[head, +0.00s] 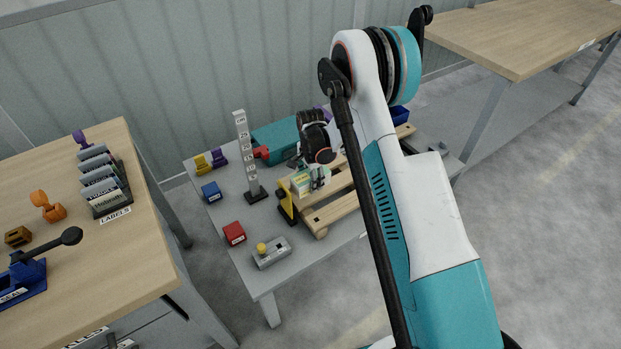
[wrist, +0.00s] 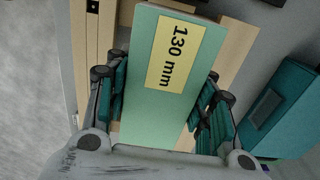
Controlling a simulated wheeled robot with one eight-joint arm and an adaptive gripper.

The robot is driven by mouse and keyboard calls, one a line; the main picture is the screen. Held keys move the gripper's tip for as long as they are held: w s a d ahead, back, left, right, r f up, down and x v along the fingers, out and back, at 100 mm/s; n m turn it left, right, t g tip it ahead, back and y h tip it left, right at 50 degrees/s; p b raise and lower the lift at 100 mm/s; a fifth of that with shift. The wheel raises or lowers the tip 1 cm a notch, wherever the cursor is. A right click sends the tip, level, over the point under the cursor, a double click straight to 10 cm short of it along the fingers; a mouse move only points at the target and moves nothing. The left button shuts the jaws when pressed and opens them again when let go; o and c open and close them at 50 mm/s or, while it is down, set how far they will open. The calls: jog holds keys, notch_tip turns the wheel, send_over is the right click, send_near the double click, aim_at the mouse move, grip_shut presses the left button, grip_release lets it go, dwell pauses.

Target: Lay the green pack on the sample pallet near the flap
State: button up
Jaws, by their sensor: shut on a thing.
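The green pack (wrist: 150,110) carries a yellow label reading "130 mm". My gripper (wrist: 165,72) is shut on it, with one finger at each side. The pallet's pale slats also show under the pack in the wrist view (wrist: 232,55). Whether the pack touches the slats I cannot tell. My arm hides the pallet's right part. I cannot make out the flap for certain.
On the grey table, a post with labels (head: 246,150), a yellow-black piece (head: 287,203), a red block (head: 234,233), a blue block (head: 211,192) and a grey button box (head: 271,252) stand left of the pallet.

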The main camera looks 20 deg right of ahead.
jog(key=shift+f, duration=1.5)
jog(key=shift+f, duration=1)
jog(key=o, duration=1.4)
notch_tip(320, 180, up, 12)
jog(key=shift+f, duration=0.1)
